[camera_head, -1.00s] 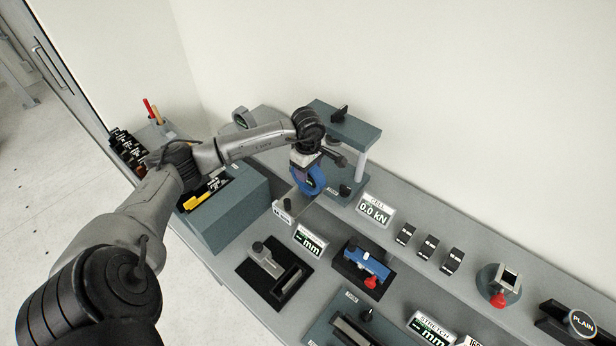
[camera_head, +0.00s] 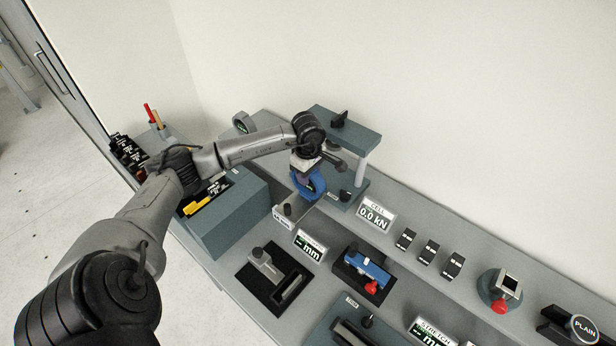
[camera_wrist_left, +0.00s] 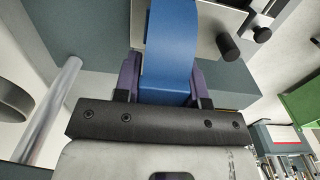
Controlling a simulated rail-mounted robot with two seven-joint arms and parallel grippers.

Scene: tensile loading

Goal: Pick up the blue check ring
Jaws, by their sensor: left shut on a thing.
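The blue check ring (camera_head: 313,182) is in the jaws of my left gripper (camera_head: 304,176), in front of the grey-green test frame (camera_head: 345,132). In the left wrist view the blue ring (camera_wrist_left: 172,45) stands between the two purple fingers of my left gripper (camera_wrist_left: 165,88), which are shut on it. Only part of the ring shows there, as it runs out of the top of the picture. My right gripper is not in view.
A small plate with a dark knob (camera_head: 287,212) stands just below the ring. A grey-green block (camera_head: 232,208) lies under my left arm. The kN display (camera_head: 375,214), the mm display (camera_head: 310,246) and a blue device (camera_head: 365,270) stand to the right and front.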

